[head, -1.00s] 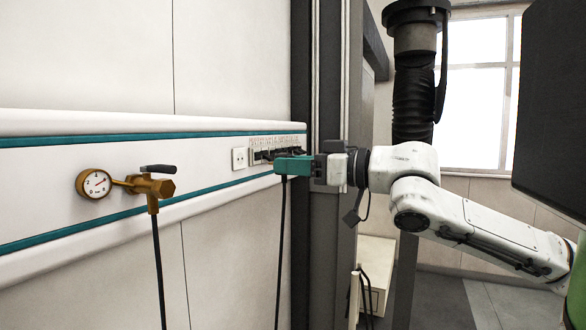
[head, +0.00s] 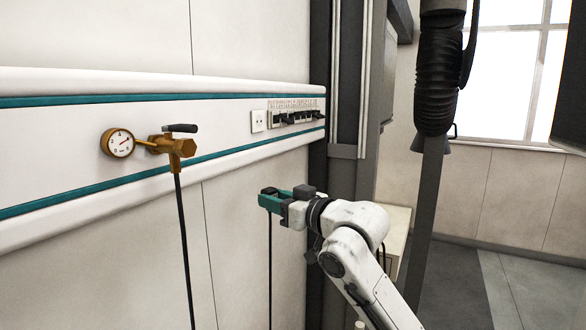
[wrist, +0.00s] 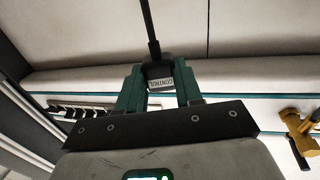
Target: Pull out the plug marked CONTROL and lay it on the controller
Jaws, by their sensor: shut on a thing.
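My gripper (head: 268,199) has teal fingers and is shut on a dark plug (wrist: 160,74). The plug's white label reads CONTROL, upside down in the wrist view. Its black cable (head: 270,270) hangs straight down below my gripper in the head view. In that view the plug is mostly hidden by the fingers. My gripper is below the socket row (head: 296,116) on the wall rail, clear of it. A pale box (head: 398,222) behind my arm may be the controller; my arm covers much of it and I cannot tell for sure.
Left of the sockets are a white wall outlet (head: 258,121), a brass valve (head: 173,147) with a hanging hose, and a pressure gauge (head: 118,143). Dark plugs remain in the row. A dark post (head: 427,215) stands right of the pale box. Floor (head: 510,290) at the right is clear.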

